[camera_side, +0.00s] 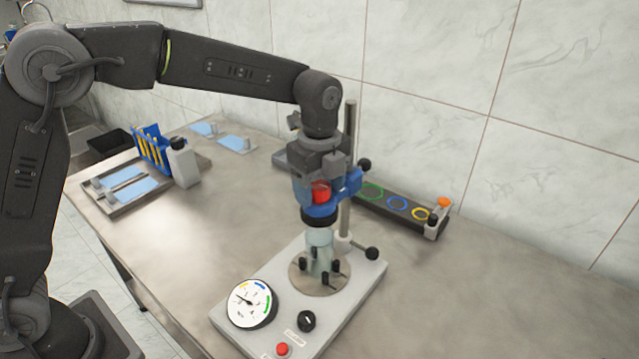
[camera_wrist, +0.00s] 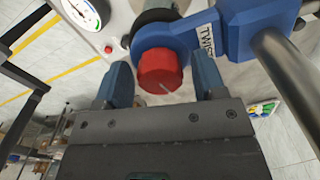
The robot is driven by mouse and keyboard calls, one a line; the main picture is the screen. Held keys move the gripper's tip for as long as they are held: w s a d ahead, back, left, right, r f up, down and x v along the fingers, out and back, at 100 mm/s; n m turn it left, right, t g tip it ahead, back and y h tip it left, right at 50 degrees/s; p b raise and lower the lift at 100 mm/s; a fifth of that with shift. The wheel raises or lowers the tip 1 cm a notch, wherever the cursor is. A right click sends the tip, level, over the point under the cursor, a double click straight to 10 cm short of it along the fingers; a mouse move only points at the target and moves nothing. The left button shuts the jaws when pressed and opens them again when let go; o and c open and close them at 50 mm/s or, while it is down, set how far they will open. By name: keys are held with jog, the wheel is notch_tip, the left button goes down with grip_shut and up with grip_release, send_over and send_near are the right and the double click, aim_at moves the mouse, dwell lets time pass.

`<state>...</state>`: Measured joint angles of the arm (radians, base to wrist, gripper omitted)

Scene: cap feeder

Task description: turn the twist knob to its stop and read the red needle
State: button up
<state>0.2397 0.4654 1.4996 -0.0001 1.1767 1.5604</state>
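The red twist knob (camera_side: 321,192) sits in a blue bracket (camera_side: 320,211) on the stand's post, above a clear vial (camera_side: 319,240). In the wrist view the red knob (camera_wrist: 160,70) has a pale line on its face, and the blue bracket (camera_wrist: 245,35) reads "TWIST". My gripper (camera_wrist: 163,80) is open, with one blue finger on each side of the knob and narrow gaps showing. In the side view my gripper (camera_side: 318,180) is over the bracket. The round white gauge (camera_side: 251,303) stands on the base; its needle looks dark there, and its reading is too small to tell.
The pale base plate (camera_side: 365,290) carries a black knob (camera_side: 306,321) and a red button (camera_side: 283,349). A metal post (camera_side: 349,130) with black clamp knobs rises beside my gripper. A dark rack with coloured rings (camera_side: 385,212), a white bottle (camera_side: 184,163) and trays stand farther back.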

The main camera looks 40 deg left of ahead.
aim_at(319, 185)
jog(key=shift+o, duration=1.2)
jog(key=shift+r, duration=0.1)
jog(key=shift+r, duration=3.45)
